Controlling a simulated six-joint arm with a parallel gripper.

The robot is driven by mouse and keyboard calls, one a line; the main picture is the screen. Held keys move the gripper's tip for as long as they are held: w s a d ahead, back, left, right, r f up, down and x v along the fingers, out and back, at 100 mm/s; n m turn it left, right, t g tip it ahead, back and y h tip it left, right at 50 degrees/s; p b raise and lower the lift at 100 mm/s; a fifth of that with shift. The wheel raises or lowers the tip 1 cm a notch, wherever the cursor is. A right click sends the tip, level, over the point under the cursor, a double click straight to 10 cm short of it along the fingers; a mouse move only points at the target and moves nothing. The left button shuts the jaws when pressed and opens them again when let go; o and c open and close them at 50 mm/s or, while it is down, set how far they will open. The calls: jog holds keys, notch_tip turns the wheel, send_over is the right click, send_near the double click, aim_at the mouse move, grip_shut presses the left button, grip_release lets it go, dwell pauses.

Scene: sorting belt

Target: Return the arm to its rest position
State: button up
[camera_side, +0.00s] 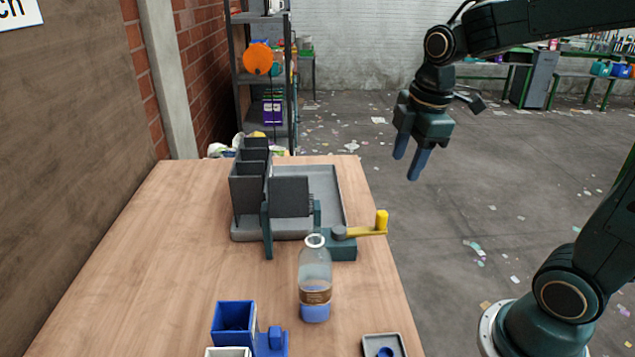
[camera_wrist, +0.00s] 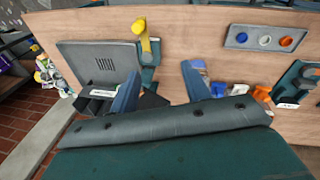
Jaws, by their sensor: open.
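My gripper (camera_side: 410,158) hangs in the air off the right side of the table, above the floor. Its two blue fingers are apart with nothing between them. The fingers also show in the wrist view (camera_wrist: 160,88), with the tabletop beyond them. My arm reaches in from the upper right in the side view, well clear of everything on the table.
The wooden table (camera_side: 150,260) holds a grey tray fixture (camera_side: 330,190) with a yellow-handled crank (camera_side: 381,222), a clear bottle (camera_side: 315,270) with blue contents, and a blue bin (camera_side: 234,322). A tray of coloured caps (camera_wrist: 265,39) shows in the wrist view. The table's left part is clear.

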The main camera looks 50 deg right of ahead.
jog(key=s+a+r+m+t, duration=0.1)
jog(key=s+a+m, duration=0.1)
jog(key=s+m, duration=0.3)
jog(key=s+a+m+t, duration=0.2)
jog(key=s+a+m, duration=0.1)
jog(key=s+m, duration=0.3)
jog(key=shift+s+a+r, duration=0.25)
jog(key=shift+s+r, duration=0.15)
jog(key=shift+s, duration=0.25)
jog(key=shift+w+m, duration=0.15)
jog(key=shift+m, duration=0.15)
dwell(0.9)
